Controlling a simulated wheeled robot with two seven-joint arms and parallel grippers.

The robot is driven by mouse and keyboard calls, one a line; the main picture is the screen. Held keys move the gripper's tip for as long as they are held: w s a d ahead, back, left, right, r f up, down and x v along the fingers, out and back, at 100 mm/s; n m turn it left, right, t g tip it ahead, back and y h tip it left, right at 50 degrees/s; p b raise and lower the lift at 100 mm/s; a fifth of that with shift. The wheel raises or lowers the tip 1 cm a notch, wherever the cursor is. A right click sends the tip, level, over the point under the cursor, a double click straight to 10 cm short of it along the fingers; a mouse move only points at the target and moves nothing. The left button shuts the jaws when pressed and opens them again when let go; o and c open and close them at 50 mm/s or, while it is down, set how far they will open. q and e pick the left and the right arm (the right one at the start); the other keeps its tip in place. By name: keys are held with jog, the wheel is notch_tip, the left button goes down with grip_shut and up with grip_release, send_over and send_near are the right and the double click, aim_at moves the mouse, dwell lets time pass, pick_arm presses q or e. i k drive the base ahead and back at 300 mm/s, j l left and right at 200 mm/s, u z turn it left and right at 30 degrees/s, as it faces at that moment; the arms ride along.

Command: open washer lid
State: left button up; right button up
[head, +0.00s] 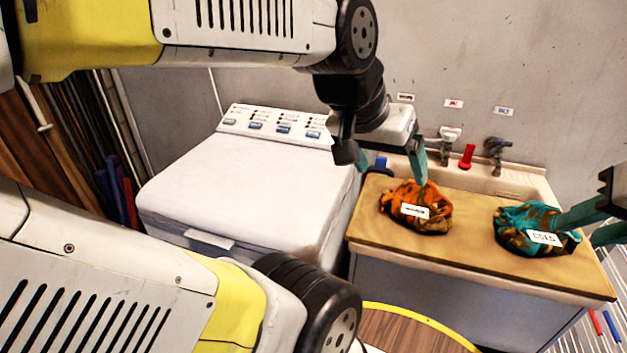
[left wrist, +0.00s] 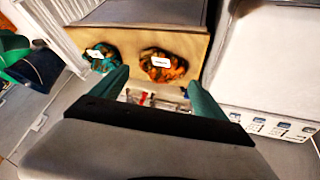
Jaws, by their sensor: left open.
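The white washer (head: 250,175) stands at the left against the wall with its flat lid shut. A small pale handle (head: 208,238) sits at the lid's front edge. The washer also shows at the right of the left wrist view (left wrist: 272,60). My left gripper (head: 392,168) is open and empty, pointing down behind the orange cloth, right of the washer's control panel (head: 275,126). Its fingers show apart in the left wrist view (left wrist: 158,98). My right gripper (head: 588,226) is at the right edge beside the teal cloth; its body is mostly cut off.
A wooden counter (head: 470,262) right of the washer carries an orange cloth bundle (head: 400,195) and a teal cloth bundle (head: 520,220), both labelled. A sink (head: 490,183) with taps is behind. A round wooden top with yellow rim (head: 400,325) is in front. Boards lean at the left.

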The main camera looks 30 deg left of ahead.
aim_at(265, 197)
jog(key=u, duration=2.05)
jog(key=k+l+u, duration=0.15)
jog(key=u, duration=0.35)
jog(key=k+l+u, duration=0.25)
jog(key=u, duration=0.2)
jog(key=k+u, duration=0.2)
jog(key=u, duration=0.3)
